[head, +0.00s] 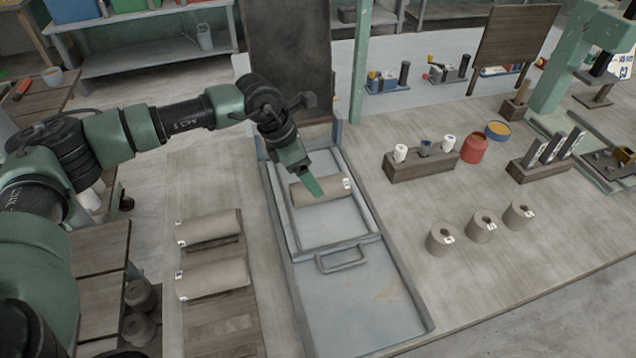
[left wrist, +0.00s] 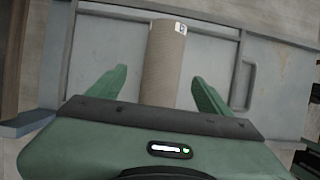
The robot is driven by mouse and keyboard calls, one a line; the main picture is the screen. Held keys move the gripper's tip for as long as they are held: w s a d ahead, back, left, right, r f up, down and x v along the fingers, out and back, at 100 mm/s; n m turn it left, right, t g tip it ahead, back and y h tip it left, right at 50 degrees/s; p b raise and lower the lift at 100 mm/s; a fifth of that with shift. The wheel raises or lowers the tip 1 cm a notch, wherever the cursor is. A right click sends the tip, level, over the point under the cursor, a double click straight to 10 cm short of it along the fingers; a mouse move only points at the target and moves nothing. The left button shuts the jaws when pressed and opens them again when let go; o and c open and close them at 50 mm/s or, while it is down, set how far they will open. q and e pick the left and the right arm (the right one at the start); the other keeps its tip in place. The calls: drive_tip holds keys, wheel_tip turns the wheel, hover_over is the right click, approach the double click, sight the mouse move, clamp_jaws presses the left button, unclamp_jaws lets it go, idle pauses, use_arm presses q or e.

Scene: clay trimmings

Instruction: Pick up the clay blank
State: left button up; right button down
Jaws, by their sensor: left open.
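A tan clay blank (head: 320,189), a cylinder with a small white label at its right end, lies in the framed grey tray (head: 318,225). My left gripper (head: 312,186) is over the blank in the head view. In the left wrist view the blank (left wrist: 163,70) lies between the two green fingers of my left gripper (left wrist: 163,88), which are spread wide. A gap shows on each side, so the gripper is open and holds nothing. The near end of the blank is hidden behind the gripper body. My right gripper is not in view.
Two more tan cylinders (head: 209,226) (head: 213,278) lie on wooden supports left of the tray. Several short rolls (head: 482,229), a wooden holder (head: 422,163) and a red jar (head: 474,149) stand on the table at right. A handle (head: 342,259) rises in front of the blank.

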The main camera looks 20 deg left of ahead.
use_arm(q)
drive_tip(key=shift+d+f+p, duration=0.25)
drive_tip(key=shift+f+p, duration=0.1)
drive_tip(key=p+x, duration=0.1)
drive_tip(key=x, duration=0.2)
drive_tip(key=shift+d+f, duration=0.1)
drive_tip(key=shift+f, duration=0.3)
drive_tip(key=shift+w+f, duration=0.1)
drive_tip(key=shift+f, duration=0.25)
drive_tip(key=c, duration=1.7)
drive_tip(key=shift+r, duration=0.15)
clamp_jaws()
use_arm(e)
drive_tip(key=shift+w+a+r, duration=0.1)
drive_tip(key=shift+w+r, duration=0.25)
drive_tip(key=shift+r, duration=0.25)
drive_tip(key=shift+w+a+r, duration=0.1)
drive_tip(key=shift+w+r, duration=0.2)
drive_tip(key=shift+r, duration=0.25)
